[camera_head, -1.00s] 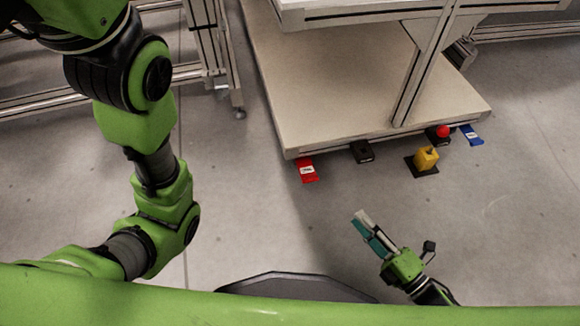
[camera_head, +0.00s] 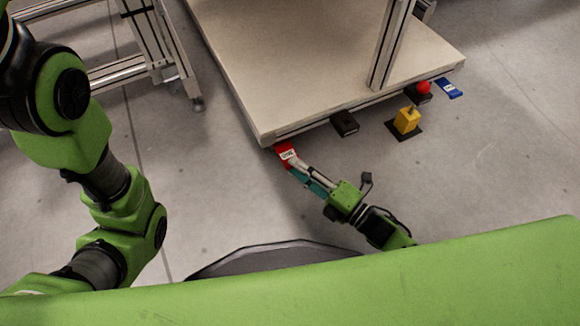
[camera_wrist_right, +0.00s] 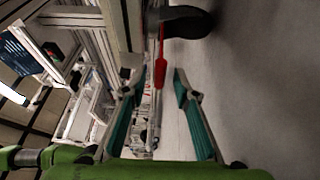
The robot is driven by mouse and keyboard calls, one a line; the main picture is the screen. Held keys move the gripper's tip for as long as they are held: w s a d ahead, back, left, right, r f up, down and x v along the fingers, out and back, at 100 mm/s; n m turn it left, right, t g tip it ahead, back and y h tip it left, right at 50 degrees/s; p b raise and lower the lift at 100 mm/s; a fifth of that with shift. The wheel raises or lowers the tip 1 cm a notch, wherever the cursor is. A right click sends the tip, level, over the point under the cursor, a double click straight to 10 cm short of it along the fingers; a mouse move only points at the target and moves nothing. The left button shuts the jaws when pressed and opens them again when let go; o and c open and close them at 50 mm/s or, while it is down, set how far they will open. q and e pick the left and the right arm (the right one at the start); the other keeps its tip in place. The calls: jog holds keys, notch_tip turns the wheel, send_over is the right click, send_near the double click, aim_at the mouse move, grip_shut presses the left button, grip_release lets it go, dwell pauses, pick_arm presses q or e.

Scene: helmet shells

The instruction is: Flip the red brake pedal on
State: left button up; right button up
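The red brake pedal (camera_head: 284,153) sticks out from under the near left corner of the cart's lower shelf in the head view. It has a white label. In the right wrist view the red pedal (camera_wrist_right: 161,60) shows edge-on as a thin red strip beyond the fingers, near a dark wheel. My right gripper (camera_head: 297,170) is right at the pedal's near end in the head view; I cannot tell whether it touches. Its teal-padded fingers (camera_wrist_right: 155,95) are spread apart, with nothing held between them. My left gripper is out of view; only my left arm shows.
The cart's beige lower shelf (camera_head: 300,60) overhangs the pedal. To the right along its edge are a black pedal (camera_head: 344,123), a yellow block (camera_head: 407,120) on a dark plate, a red knob (camera_head: 424,87) and a blue pedal (camera_head: 450,88).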

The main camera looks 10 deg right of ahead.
aim_at(286, 153)
jog(key=shift+b+x, duration=0.55)
jog(key=shift+x, duration=1.1)
